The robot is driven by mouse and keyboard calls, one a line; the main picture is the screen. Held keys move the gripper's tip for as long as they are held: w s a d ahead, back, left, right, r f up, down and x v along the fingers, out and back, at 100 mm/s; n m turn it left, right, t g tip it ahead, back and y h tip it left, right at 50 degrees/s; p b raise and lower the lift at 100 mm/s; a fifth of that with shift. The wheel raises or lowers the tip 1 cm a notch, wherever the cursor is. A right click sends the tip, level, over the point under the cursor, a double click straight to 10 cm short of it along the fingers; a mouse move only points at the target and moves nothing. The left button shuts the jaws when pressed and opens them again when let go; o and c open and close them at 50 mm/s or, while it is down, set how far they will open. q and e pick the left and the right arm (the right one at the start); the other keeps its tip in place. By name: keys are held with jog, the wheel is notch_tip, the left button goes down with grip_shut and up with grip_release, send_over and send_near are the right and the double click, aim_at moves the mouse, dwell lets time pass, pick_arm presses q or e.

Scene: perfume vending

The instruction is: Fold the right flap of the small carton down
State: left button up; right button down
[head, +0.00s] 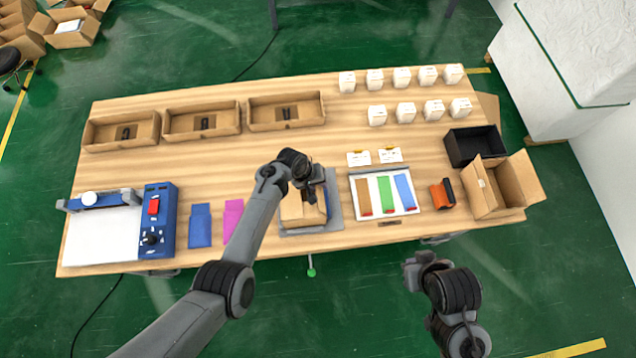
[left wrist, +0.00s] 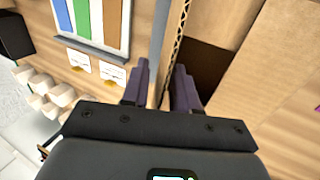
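The small carton (head: 300,212) sits on a grey plate (head: 335,214) at the front middle of the table. My left gripper (head: 311,192) is low over its right side and hides part of it. In the left wrist view, the two dark fingers (left wrist: 162,82) stand a little apart. A thin corrugated flap edge (left wrist: 180,35) runs between them, with no clear grip on it. The dark inside of the carton (left wrist: 205,68) shows beside the right finger. My right gripper (head: 425,262) hangs in front of the table, empty as far as I see; its fingers are unclear.
A tray with brown, green and blue strips (head: 385,210) lies right of the plate. Blue (head: 200,226) and pink (head: 233,216) pieces lie left. An open larger carton (head: 500,188) and a black box (head: 474,146) stand at the right. The table's middle left is clear.

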pick_arm(q)
jog(key=shift+r, duration=0.1)
jog(key=p+v, duration=0.8)
jog(key=v, duration=0.2)
jog(key=shift+a+r+p, duration=0.15)
jog(key=shift+r+p, duration=0.1)
jog(key=shift+p, duration=0.05)
